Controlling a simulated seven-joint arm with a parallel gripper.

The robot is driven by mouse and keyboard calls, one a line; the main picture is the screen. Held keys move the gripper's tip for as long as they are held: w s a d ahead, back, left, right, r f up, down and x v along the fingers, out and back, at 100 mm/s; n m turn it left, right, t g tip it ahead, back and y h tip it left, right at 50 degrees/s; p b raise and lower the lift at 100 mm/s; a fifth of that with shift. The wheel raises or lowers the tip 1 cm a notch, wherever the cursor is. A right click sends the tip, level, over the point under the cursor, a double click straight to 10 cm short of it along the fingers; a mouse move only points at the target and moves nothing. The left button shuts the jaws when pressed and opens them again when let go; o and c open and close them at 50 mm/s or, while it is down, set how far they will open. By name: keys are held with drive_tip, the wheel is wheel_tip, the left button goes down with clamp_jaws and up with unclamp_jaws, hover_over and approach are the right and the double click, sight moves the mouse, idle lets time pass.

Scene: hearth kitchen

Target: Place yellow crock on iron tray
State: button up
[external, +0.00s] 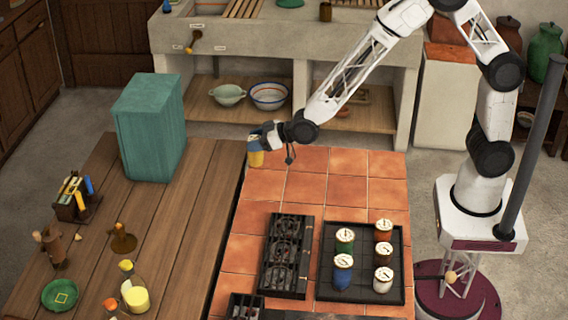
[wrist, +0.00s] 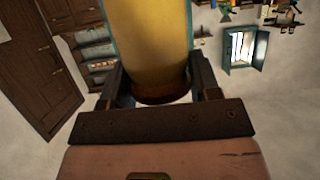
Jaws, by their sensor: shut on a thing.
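My gripper (external: 259,142) is shut on the yellow crock (external: 255,158), which hangs below it over the far left part of the tiled counter. In the wrist view the yellow crock (wrist: 150,45) fills the top middle, between the two fingers, with its dark brown end toward the camera. The dark iron tray (external: 362,262) lies on the tiles at the lower right, well apart from the crock. Several lidded crocks stand on it, among them a green one (external: 344,240), a blue one (external: 342,272) and a white one (external: 383,279).
A black burner grate (external: 285,256) lies just left of the tray. A teal cabinet (external: 150,128) stands on the wooden table (external: 190,210), left of my gripper. The tiles (external: 325,187) behind the tray are clear. A stone sink unit (external: 270,50) stands at the back.

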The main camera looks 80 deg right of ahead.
drive_tip(key=shift+s+a+r+y, duration=0.2)
drive_tip(key=shift+s+a+y, duration=0.1)
drive_tip(key=shift+s+a, duration=0.2)
drive_tip(key=s+a+r+n+g+y, duration=0.1)
drive_tip(key=s+a+n+y, duration=0.3)
drive_tip(key=s, duration=0.5)
drive_tip(key=s+a+r+n+g+y, duration=0.1)
drive_tip(key=s+a+y, duration=0.1)
drive_tip(key=s+a, duration=0.6)
drive_tip(key=s+a+n+g+y, duration=0.2)
drive_tip(key=s+n, duration=0.1)
drive_tip(key=s, duration=1)
drive_tip(key=s+a+f+n+g+y, duration=0.1)
drive_tip(key=s+a+n+g+y, duration=0.1)
drive_tip(key=s, duration=1.1)
drive_tip(key=shift+f+n+g+y, duration=0.3)
drive_tip(key=shift+n+y, duration=0.1)
drive_tip(key=shift+n, duration=0.4)
drive_tip(key=w+a+f, duration=0.1)
drive_tip(key=w+a, duration=0.8)
drive_tip(key=w, duration=0.4)
drive_tip(key=shift+f, duration=0.2)
drive_tip(key=shift+f, duration=0.1)
